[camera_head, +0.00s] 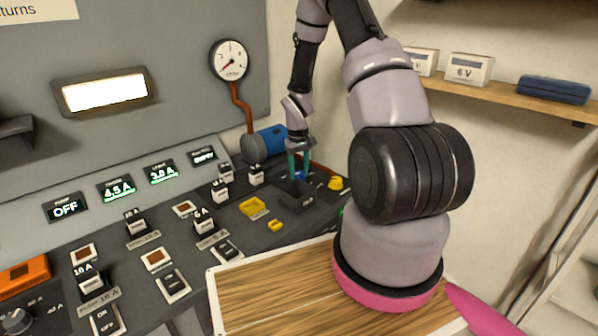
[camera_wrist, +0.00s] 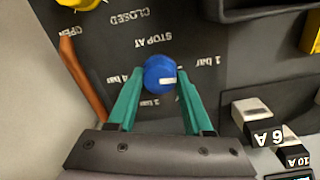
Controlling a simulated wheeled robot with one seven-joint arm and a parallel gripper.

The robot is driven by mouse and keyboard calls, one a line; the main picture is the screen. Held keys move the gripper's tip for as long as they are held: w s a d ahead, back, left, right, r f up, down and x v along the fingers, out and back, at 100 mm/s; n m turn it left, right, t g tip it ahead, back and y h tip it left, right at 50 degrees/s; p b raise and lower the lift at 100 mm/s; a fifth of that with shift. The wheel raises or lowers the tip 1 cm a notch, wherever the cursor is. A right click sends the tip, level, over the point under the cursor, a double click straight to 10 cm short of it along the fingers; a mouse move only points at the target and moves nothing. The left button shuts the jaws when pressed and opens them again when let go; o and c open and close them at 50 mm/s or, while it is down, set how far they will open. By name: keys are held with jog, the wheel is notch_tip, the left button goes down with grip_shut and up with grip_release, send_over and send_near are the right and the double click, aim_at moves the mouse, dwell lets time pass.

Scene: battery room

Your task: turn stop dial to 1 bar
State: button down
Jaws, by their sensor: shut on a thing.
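The stop dial (camera_wrist: 160,72) is a round blue knob with a short white mark on its lower right part in the wrist view. The label "STOP AT" (camera_wrist: 154,40) is on the panel beside it, upside down. "1 bar" (camera_wrist: 204,60) is to the dial's right; other bar labels are to its left and below, partly hidden by the fingers. My gripper (camera_wrist: 160,77) has its teal fingers on either side of the dial, shut on it. In the head view my gripper (camera_head: 299,160) points down at the panel's far right, and the dial (camera_head: 300,175) shows only as a small blue patch.
A yellow knob (camera_head: 335,183) sits near the dial, by the OPEN and CLOSED labels. A blue cylinder (camera_head: 265,143) and a pressure gauge (camera_head: 230,61) are behind. Switches and yellow parts (camera_head: 253,207) lie left on the panel. A wooden board (camera_head: 270,290) is in front.

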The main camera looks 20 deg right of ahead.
aim_at(299, 173)
jog(key=shift+n, duration=0.6)
jog(key=shift+c, duration=1.5)
grip_release()
notch_tip(299, 173, up, 11)
jog(key=shift+a, duration=0.1)
